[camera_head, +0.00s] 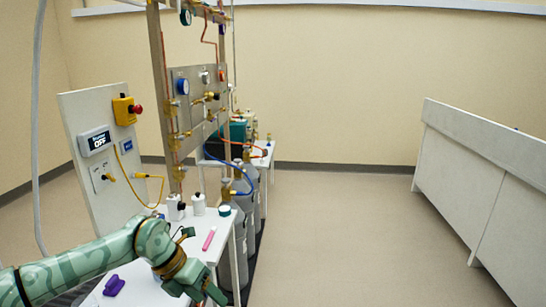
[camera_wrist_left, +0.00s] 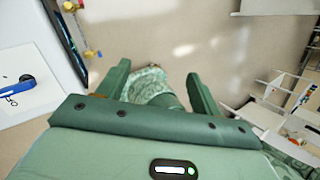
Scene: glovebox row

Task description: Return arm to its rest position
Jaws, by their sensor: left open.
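My left arm comes in from the lower left in the head view, green and patterned. My left gripper (camera_head: 203,293) is at the bottom of that view, beside the near end of the white table (camera_head: 228,234). In the left wrist view the two green fingers of the left gripper (camera_wrist_left: 158,70) stand wide apart with nothing held between them. A patterned green part shows beyond the fingers, likely my own body. My right gripper is not in view.
A pink item (camera_head: 209,239), a purple item (camera_head: 114,285) and small white bottles (camera_head: 198,204) are on the table. An upright panel (camera_head: 101,150) with a red button stands behind. Grey cylinders (camera_head: 250,220) line the table's right. Open floor (camera_head: 340,240) lies right of them, before a white counter (camera_head: 490,195).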

